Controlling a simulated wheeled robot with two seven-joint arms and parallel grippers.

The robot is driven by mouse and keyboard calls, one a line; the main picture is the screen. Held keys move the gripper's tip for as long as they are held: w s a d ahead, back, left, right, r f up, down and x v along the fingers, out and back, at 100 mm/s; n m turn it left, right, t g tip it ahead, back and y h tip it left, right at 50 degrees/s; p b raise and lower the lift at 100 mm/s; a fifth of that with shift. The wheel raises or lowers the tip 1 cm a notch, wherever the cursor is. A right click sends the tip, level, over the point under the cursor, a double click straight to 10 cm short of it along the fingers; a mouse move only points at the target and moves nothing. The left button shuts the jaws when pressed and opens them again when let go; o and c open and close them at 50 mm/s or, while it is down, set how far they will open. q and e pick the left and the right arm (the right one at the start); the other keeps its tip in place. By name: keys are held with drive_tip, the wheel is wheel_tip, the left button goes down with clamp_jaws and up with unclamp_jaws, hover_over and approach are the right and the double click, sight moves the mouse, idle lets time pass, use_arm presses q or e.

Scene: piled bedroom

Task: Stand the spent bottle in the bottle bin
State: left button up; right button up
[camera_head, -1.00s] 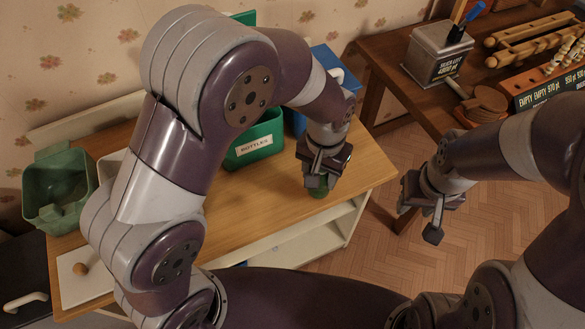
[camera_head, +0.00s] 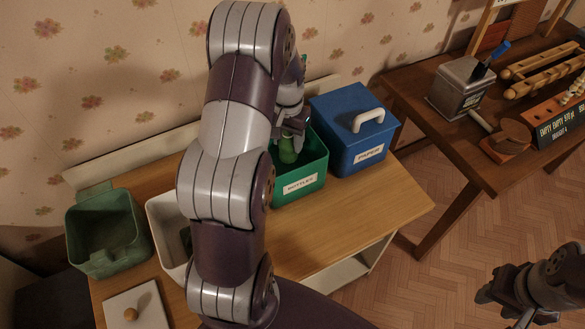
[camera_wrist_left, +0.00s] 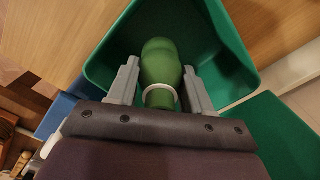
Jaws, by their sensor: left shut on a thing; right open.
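The green bottle (camera_head: 288,151) is held by my left gripper (camera_head: 290,132), with its body pointing down into the green bottle bin (camera_head: 302,186) labelled BOTTLES. In the left wrist view, the bottle (camera_wrist_left: 160,64) has its neck, with a pale ring, between the two fingers of the gripper (camera_wrist_left: 160,92). The bin's walls (camera_wrist_left: 225,62) surround the bottle's lower end in that view. I cannot tell whether the base touches the bin floor. My right gripper (camera_head: 513,298) is open and empty at the lower right, over the floor.
A lidded blue PAPER bin (camera_head: 354,130) stands right beside the bottle bin. A white bin (camera_head: 166,235) and an open green container (camera_head: 105,235) stand to the left. A white board with a knob (camera_head: 137,308) lies at the front left. The wooden top (camera_head: 365,222) is clear at the front right.

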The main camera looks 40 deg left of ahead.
use_arm(q)
wheel_tip(320, 180, down, 11)
drive_tip(key=shift+w+a+r+p, duration=0.1)
drive_tip(key=shift+a+r+p, duration=0.1)
drive_tip(key=shift+p, duration=0.5)
drive_tip(key=shift+f, duration=0.15)
drive_tip(key=shift+d, duration=0.1)
drive_tip(key=o, duration=1.1)
drive_tip(key=shift+f, duration=0.15)
